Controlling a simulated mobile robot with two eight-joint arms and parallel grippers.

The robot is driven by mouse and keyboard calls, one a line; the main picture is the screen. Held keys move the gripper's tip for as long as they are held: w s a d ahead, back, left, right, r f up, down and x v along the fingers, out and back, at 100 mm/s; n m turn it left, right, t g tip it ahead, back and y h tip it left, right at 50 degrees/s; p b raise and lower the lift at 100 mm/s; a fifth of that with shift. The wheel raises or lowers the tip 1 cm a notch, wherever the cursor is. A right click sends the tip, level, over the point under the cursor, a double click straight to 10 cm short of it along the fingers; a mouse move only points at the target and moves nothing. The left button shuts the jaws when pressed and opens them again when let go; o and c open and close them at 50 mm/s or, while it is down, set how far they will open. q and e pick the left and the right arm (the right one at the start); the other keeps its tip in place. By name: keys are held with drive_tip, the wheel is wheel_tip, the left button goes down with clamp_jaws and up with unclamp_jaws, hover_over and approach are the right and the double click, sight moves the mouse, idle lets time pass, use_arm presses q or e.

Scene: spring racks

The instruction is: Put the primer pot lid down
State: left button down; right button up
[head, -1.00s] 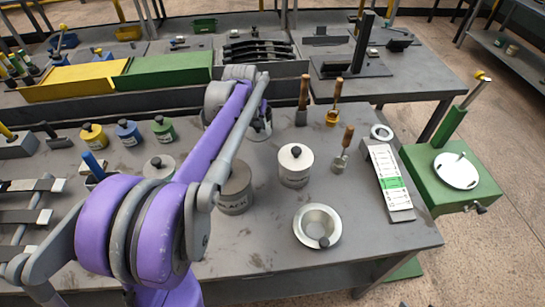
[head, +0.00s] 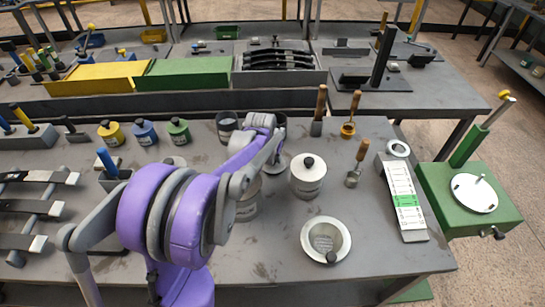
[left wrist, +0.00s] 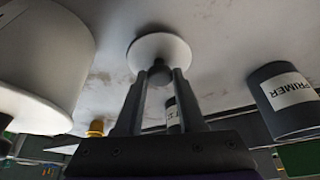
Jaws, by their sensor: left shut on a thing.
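My left gripper (left wrist: 158,80) is shut on the dark knob of the round pale primer pot lid (left wrist: 160,49). In the left wrist view the lid is close to the grey tabletop; I cannot tell whether it touches. A dark pot labelled PRIMER (left wrist: 288,98) stands to one side, apart from the lid. In the head view this looks like the open dark pot (head: 228,127) behind my left arm. My right gripper is not in view.
A grey pot (head: 247,205) is partly hidden by my arm. A metal bowl (head: 326,238) stands in front of the white pot.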

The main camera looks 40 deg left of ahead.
use_arm(q)
drive_tip(key=shift+f, duration=0.25)
drive_tip(key=c, duration=0.5)
unclamp_jaws()
drive_tip(key=shift+r, duration=0.1)
drive_tip(key=shift+s+r, duration=0.1)
drive_tip(key=shift+r, duration=0.4)
drive_tip(key=v, duration=1.1)
drive_tip(key=s+d+f+m, duration=0.1)
drive_tip(key=s+d+f, duration=0.1)
drive_tip(key=s+d, duration=0.4)
drive_tip(key=s+d+f+m+h, duration=0.1)
drive_tip(key=s+d+f, duration=0.1)
drive_tip(key=s+d, duration=0.3)
drive_tip(key=s+d+f+m+t+p, duration=0.1)
drive_tip(key=s+d+f, duration=0.2)
drive_tip(key=s+d, duration=0.3)
drive_tip(key=shift+s+d+f+m, duration=0.1)
drive_tip(key=shift+s+d+m, duration=0.05)
drive_tip(key=shift+d, duration=0.8)
drive_tip(key=shift+s+d+m, duration=0.15)
drive_tip(key=shift+d, duration=0.8)
